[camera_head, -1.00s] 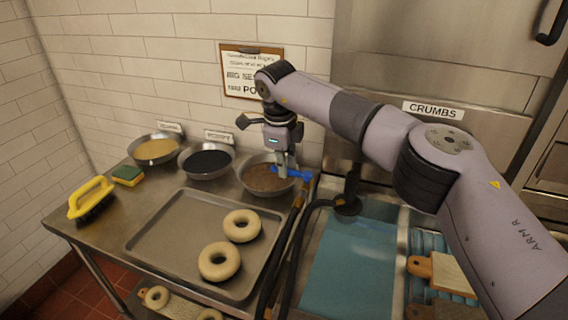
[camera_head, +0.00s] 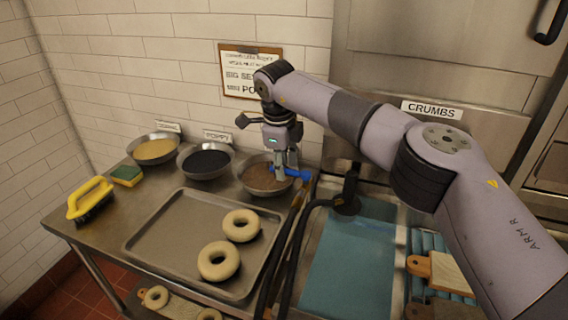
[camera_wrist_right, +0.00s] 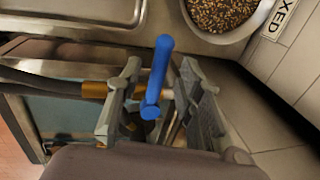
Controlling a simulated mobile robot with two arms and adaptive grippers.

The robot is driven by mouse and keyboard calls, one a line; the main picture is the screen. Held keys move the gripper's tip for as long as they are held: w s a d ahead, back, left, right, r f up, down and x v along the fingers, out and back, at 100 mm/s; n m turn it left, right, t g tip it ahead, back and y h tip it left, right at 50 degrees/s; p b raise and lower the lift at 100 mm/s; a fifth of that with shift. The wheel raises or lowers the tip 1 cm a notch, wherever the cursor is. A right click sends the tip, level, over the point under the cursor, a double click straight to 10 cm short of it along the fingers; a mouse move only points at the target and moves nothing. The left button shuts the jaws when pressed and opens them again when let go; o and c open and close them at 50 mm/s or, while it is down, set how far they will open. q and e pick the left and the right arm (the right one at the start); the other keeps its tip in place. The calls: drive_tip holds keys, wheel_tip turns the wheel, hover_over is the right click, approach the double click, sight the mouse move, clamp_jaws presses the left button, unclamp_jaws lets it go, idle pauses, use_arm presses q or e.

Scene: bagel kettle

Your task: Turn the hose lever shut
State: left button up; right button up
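In the right wrist view the lever (camera_wrist_right: 157,72) runs between the two grey fingers of the gripper (camera_wrist_right: 160,80), with a narrow gap visible on each side. The fingers are open around the lever. A brass fitting (camera_wrist_right: 95,89) on the dark hose shows beside the left finger; the lever's pivot is mostly hidden. My left gripper is out of view.
A tray (camera_head: 165,240) with two bagels is to the left. A black hose (camera_head: 318,204) and a blue surface (camera_head: 350,262) are to the right. A clipboard (camera_head: 235,72) hangs on the wall.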

drive_tip(key=shift+r, duration=0.3)
wheel_tip(320, 180, up, 11)
drive_tip(key=s+a, duration=0.1)
drive_tip(key=s, duration=0.1)
drive_tip(key=shift+s+r, duration=0.1)
